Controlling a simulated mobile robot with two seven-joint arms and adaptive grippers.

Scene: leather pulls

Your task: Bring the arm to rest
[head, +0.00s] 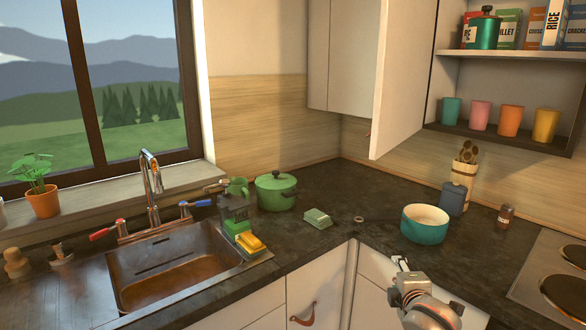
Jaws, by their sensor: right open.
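My right gripper (401,264) is at the bottom right of the head view, in front of the counter edge and below the teal pot (425,222). Its fingers are small in the picture, and they look open with nothing between them. The forearm behind it runs out of the bottom of the view. My left gripper is not in view. A wall cabinet door (405,75) stands open at the upper right. A drawer front with a brown leather pull (303,316) is at the bottom, left of my right gripper.
A dark counter (345,185) carries a green lidded pot (276,191), a green dish (317,218), a dark canister (452,199) and a small jar (505,216). A sink (170,268) is at left, a stove (555,275) at right. Colored cups (510,120) stand in the open cabinet.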

